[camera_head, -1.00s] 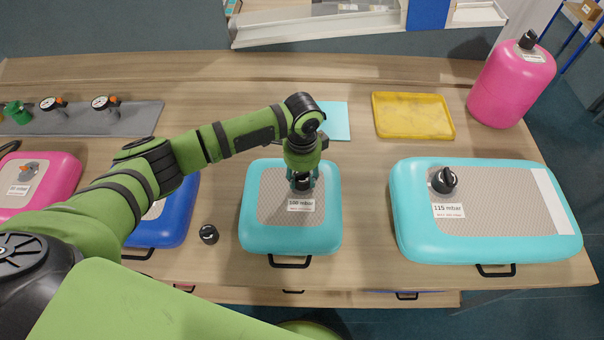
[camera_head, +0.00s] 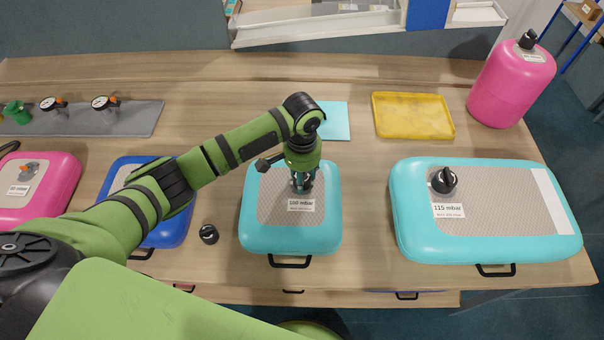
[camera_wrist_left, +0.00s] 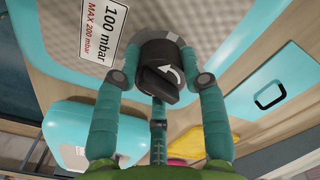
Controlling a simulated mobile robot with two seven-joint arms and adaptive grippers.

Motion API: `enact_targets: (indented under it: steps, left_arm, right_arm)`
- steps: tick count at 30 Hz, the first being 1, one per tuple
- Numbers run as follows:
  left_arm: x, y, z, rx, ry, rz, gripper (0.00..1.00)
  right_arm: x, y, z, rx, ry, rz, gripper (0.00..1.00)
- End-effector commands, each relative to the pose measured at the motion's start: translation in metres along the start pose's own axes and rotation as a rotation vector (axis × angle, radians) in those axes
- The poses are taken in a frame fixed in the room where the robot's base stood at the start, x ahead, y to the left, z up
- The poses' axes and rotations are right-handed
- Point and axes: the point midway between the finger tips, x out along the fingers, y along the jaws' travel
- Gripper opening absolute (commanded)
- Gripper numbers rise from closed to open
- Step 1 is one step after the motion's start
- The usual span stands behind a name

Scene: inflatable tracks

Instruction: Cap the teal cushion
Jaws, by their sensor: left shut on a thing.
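The smaller teal cushion (camera_head: 290,237) lies on the table in the middle of the head view, with a grey mesh top and a label reading 100 mbar. My left gripper (camera_head: 302,182) points down over its top and is shut on a black cap (camera_wrist_left: 158,72). In the left wrist view the green fingers (camera_wrist_left: 160,90) press on the cap from its sides. The cap has a white curved arrow and sits at a grey ring on the cushion (camera_wrist_left: 215,15). Whether its thread is fully seated is hidden. My right gripper is not in view.
A loose black cap (camera_head: 208,234) lies left of the cushion. A larger teal cushion (camera_head: 500,250) with a black cap stands right. A blue cushion (camera_head: 180,228), pink cushion (camera_head: 66,172), yellow tray (camera_head: 413,116) and pink canister (camera_head: 508,85) stand around. Table between the teal cushions is clear.

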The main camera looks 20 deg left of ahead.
Motion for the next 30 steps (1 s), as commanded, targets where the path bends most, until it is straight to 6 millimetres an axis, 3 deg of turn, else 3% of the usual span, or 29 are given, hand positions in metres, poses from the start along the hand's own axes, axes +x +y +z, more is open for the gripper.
enact_targets:
  steps: [7,8,9,10,22,26,30]
  left_arm:
    - [0.0,0.0,0.0,-0.037,0.0,-0.001,0.17]
    - [0.0,0.0,0.0,-0.037,0.0,-0.001,0.5]
    - [0.0,0.0,0.0,-0.036,0.0,-0.001,0.66]
    - [0.0,0.0,0.0,-0.036,0.0,-0.001,0.7]
    - [-0.005,0.0,-0.001,-0.034,0.001,-0.001,0.7]
    - [-0.022,0.0,-0.001,-0.034,0.004,-0.001,0.7]
    - [-0.052,-0.001,-0.001,-0.033,0.005,-0.002,0.7]
  right_arm:
    - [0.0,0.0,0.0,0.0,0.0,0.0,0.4]
    - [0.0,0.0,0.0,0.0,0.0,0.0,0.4]
    - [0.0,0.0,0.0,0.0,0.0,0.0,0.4]
    - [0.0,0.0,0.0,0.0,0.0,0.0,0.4]
    - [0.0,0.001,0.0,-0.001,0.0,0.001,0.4]
    - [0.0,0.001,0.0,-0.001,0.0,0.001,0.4]
    - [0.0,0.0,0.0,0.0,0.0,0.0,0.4]
